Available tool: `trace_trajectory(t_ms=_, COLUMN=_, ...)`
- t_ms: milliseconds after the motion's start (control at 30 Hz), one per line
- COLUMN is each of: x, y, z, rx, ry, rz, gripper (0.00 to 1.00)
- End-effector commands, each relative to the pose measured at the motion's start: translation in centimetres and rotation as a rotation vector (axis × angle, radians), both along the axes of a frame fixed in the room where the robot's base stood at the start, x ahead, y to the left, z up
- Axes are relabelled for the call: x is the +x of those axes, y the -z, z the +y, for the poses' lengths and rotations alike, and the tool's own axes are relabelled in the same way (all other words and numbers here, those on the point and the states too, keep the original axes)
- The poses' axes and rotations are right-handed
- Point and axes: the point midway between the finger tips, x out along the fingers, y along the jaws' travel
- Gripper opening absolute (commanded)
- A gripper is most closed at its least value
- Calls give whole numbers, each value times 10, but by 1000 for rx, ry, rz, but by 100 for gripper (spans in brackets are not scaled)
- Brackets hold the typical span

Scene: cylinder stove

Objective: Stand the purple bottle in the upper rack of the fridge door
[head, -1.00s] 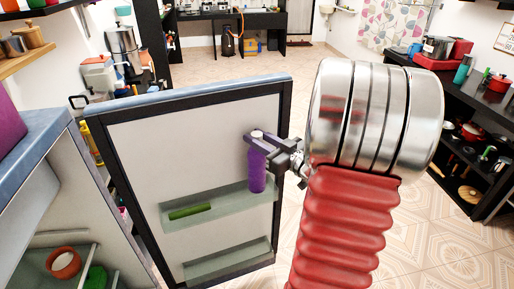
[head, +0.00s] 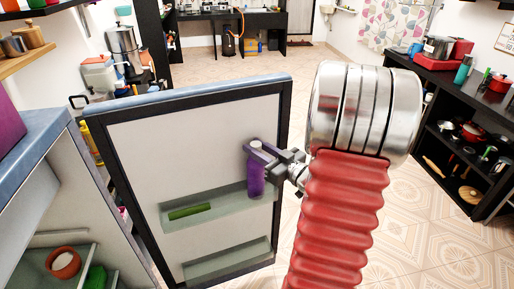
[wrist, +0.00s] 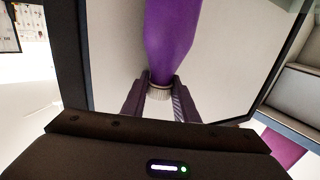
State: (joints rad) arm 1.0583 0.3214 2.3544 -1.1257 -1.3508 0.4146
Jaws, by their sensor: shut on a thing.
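The purple bottle (head: 256,179) is upright at the right end of the upper rack (head: 218,212) of the open fridge door (head: 180,150). My gripper (head: 258,150) is shut on the bottle near its top. In the wrist view the fingers (wrist: 160,95) close around the neck by the pale ribbed cap (wrist: 159,92), and the purple body (wrist: 170,35) extends beyond. The bottle's lower end is at the rack; I cannot tell whether it rests on the rack floor.
A green item (head: 190,211) lies in the upper rack, left of the bottle. The lower rack (head: 228,262) looks empty. The fridge interior at left holds a terracotta pot (head: 63,263) and a green thing (head: 96,279). A black shelf (head: 455,150) stands at right.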

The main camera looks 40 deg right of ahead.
Motion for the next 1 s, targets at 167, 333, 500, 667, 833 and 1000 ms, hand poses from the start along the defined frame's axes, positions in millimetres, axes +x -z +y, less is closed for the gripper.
trace_trajectory(t_ms=167, x=0, y=1, z=0, rx=0, ry=1, rz=0, gripper=35)
trace_trajectory(t_ms=333, x=0, y=1, z=-1, rx=0, ry=1, rz=0, gripper=46)
trace_trajectory(t_ms=500, x=-1, y=1, z=-1, rx=0, ry=2, rz=0, gripper=46)
trace_trajectory(t_ms=667, x=-2, y=-1, z=-1, rx=0, ry=3, rz=1, gripper=46)
trace_trajectory(t_ms=833, x=-16, y=-1, z=-3, rx=1, ry=6, rz=1, gripper=46)
trace_trajectory(t_ms=1000, x=-38, y=-1, z=-3, rx=0, ry=7, rz=0, gripper=46)
